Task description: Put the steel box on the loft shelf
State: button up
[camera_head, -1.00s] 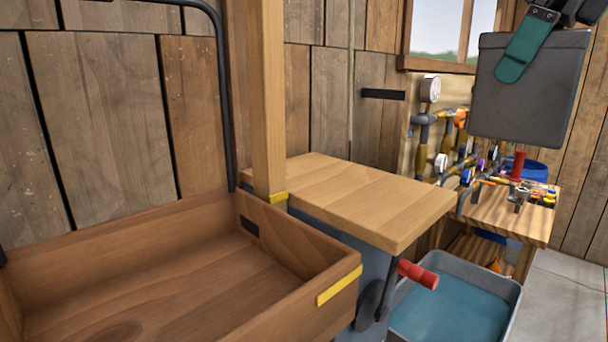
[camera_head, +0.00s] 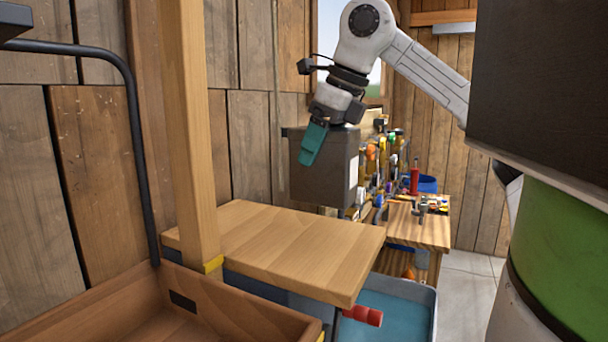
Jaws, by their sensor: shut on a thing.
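The steel box (camera_head: 325,178) is a dark grey box with a pale patch on its right side. It hangs in the air near the wooden wall, behind and above the far edge of a wooden worktop (camera_head: 290,243). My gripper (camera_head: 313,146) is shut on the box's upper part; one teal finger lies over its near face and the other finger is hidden. I cannot make out the loft shelf for certain; a dark edge shows at the top left corner.
A wooden post (camera_head: 187,130) and a black bent rail (camera_head: 135,120) stand at the left. A brown wooden tray (camera_head: 225,308) is at the front left. A tool bench (camera_head: 420,232) stands behind.

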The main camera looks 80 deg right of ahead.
aim_at(330, 129)
jog(key=w+f, duration=0.1)
jog(key=w+d+f, duration=0.1)
jog(key=f, duration=0.1)
jog(key=shift+w+d+f+p, duration=0.1)
jog(key=shift+w+f+p, duration=0.05)
jog(key=shift+w+p, duration=0.2)
jog(key=shift+w+d+f+p, duration=0.1)
jog(key=shift+f+p, duration=0.25)
jog(key=shift+f, duration=1.45)
jog(key=shift+f, duration=0.2)
jog(key=o, duration=1.7)
jog(key=shift+c, duration=0.2)
jog(key=shift+r, duration=0.15)
jog(key=b+v, duration=0.2)
jog(key=v, duration=1)
